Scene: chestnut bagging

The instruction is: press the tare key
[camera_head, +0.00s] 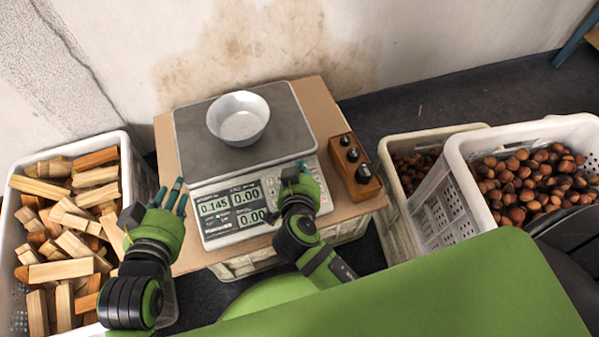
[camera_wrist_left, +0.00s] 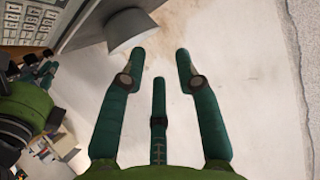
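The scale (camera_head: 215,165) stands on a brown board, with a metal bowl (camera_head: 238,118) on its pan. The bowl looks empty. The scale's display (camera_head: 232,208) reads 0.145 on the left and 0.00 in two other fields. The tare key cannot be picked out; the keypad at the right of the panel is partly covered by my right gripper (camera_head: 300,170). That gripper is over the keypad, and whether it touches a key is unclear. My left gripper (camera_head: 170,192) is left of the scale, open and empty; its spread fingers also show in the left wrist view (camera_wrist_left: 160,70).
A brown box with black knobs (camera_head: 354,166) sits right of the scale. A crate of wood blocks (camera_head: 128,160) stands at left. Two chestnut crates stand at right, the nearer-right one white (camera_head: 459,190). The wall is close behind the board.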

